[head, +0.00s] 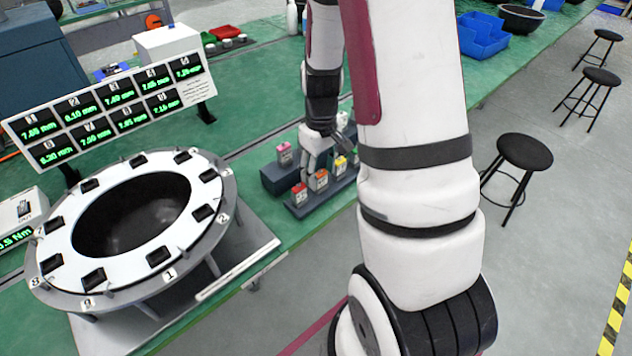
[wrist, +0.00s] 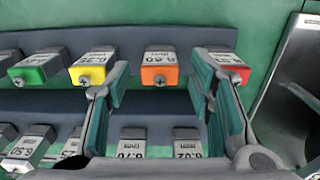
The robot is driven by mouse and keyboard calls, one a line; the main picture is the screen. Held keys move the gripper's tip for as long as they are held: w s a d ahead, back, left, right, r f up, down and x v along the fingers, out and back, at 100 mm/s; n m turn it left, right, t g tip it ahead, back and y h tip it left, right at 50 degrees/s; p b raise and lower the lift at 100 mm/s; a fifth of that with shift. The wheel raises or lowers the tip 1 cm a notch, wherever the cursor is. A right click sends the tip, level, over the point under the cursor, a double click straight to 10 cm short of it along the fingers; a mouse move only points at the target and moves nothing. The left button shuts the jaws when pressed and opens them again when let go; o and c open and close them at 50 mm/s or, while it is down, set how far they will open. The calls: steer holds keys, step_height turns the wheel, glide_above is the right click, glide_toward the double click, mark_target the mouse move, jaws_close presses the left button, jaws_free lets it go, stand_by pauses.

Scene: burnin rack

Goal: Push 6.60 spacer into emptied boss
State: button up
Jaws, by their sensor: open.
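The orange-fronted spacer (wrist: 160,72), whose label appears to read 6.60, sits in the back row of the spacer rack (wrist: 150,103). It also shows in the head view (head: 318,181). My gripper (wrist: 161,88) is open and empty, its fingers to either side of the orange spacer in the picture; contact cannot be told. My gripper also shows above the rack in the head view (head: 318,150). The ring fixture (head: 185,235) stands at left with dark bosses around its white top; I cannot tell which boss is emptied.
Yellow (wrist: 92,69), green (wrist: 34,70) and red (wrist: 236,72) spacers share the row. Grey-topped spacers (wrist: 131,140) stand in the nearer row. A display board (head: 105,108) stands behind the ring. Green bench (head: 255,205) is clear between ring and rack.

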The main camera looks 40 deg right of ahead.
mark_target(320, 170)
steer(key=shift+f+b, duration=0.4)
steer(key=shift+f, duration=0.6)
stand_by(0.8)
jaws_close()
steer(key=shift+r, duration=0.2)
steer(key=shift+r+p, duration=2.15)
steer(key=shift+r, duration=0.7)
